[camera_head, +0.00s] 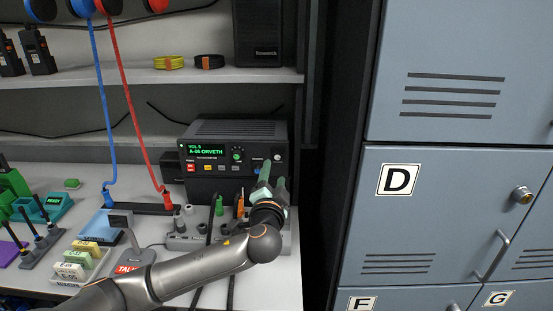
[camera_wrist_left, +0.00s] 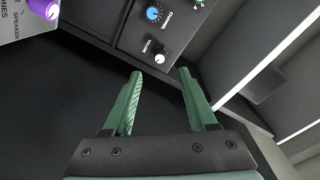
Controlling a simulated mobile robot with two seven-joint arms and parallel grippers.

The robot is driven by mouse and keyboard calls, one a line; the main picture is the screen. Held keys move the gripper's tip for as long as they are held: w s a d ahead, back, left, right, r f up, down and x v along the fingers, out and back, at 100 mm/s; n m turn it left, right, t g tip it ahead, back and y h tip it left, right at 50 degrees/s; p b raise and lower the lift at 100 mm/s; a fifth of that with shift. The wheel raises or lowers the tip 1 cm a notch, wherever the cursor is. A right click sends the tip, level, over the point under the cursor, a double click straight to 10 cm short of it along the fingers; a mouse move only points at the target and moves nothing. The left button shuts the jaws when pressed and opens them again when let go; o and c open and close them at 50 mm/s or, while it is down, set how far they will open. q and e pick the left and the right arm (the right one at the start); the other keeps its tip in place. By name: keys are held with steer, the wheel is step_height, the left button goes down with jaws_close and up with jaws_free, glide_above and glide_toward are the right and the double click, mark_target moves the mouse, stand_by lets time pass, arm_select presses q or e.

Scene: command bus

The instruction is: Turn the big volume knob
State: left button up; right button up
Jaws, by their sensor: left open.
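The black radio (camera_head: 235,158) stands on the desk with a lit green display reading VOL 5. In the left wrist view its face has a white-topped knob (camera_wrist_left: 160,58) beside the word VOLUME, and a blue knob (camera_wrist_left: 153,13) near the word CHANNEL. My left gripper (camera_head: 272,176) is at the radio's front right, its green fingers hiding part of the face. In the left wrist view the left gripper (camera_wrist_left: 160,72) is open and empty; the white-topped knob lies just beyond the gap between the fingertips. My right gripper is not in view.
A purple knob (camera_wrist_left: 44,8) sits on a grey panel in the left wrist view. Blue and red cables (camera_head: 130,100) hang left of the radio. A TALK pedestal (camera_head: 130,262) and blocks crowd the desk. Blue-grey lockers (camera_head: 430,220) stand to the right.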

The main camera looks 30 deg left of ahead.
mark_target(277, 158)
arm_select(q)
steer(key=x, duration=0.8)
steer(key=shift+w, duration=0.1)
jaws_close()
stand_by(0.4)
